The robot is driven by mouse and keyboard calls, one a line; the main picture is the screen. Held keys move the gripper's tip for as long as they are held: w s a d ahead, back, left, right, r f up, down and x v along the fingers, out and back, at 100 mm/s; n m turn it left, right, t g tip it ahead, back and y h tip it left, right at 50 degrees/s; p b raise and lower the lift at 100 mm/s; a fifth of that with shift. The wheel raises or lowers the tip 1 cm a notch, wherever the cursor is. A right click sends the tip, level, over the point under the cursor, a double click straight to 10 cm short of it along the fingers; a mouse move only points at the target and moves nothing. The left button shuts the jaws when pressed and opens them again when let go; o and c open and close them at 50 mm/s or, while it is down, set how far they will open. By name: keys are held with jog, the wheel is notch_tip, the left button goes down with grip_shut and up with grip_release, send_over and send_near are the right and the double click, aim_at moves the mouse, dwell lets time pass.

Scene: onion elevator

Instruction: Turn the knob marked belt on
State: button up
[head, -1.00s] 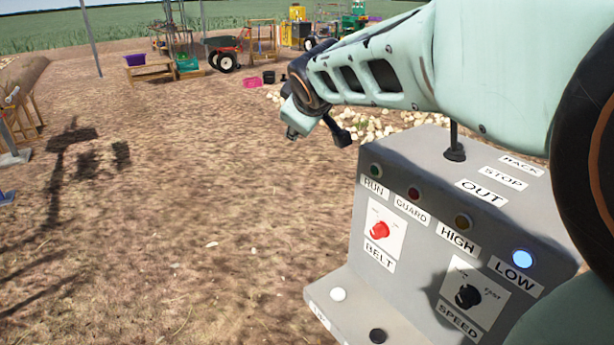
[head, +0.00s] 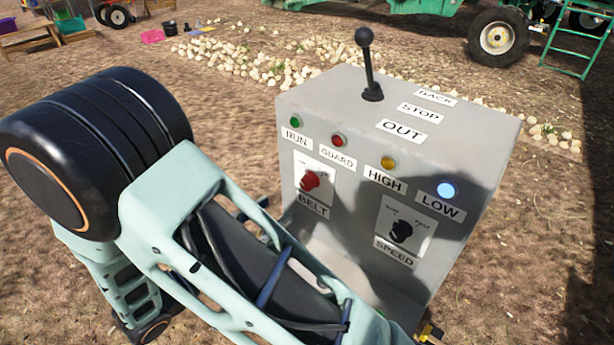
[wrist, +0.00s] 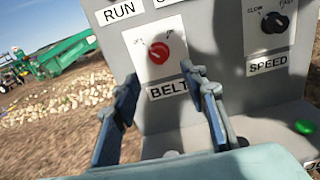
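The red belt knob (head: 310,181) sits on a white plate above the BELT label, on the front of a grey control box (head: 330,110). It also shows in the wrist view (wrist: 159,53), just beyond my fingers. My gripper (wrist: 165,90) is open and empty, its two dark blue fingers spread apart below and to either side of the knob. The fingers look short of the knob and apart from it. In the head view my arm hides the gripper, and the knob is in clear sight.
A black speed knob (head: 401,231) is right of the belt knob. A black lever (head: 368,65) stands on the box top. The LOW lamp (head: 446,190) glows blue. A green button (wrist: 304,128) is on the lower ledge at right. Onions (head: 250,60) lie behind the box.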

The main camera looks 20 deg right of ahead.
aim_at(304, 185)
jog(key=p+x, duration=0.1)
jog(key=x, duration=0.9)
jog(key=shift+w+d+r, duration=0.2)
jog(key=shift+w, duration=0.05)
grip_shut()
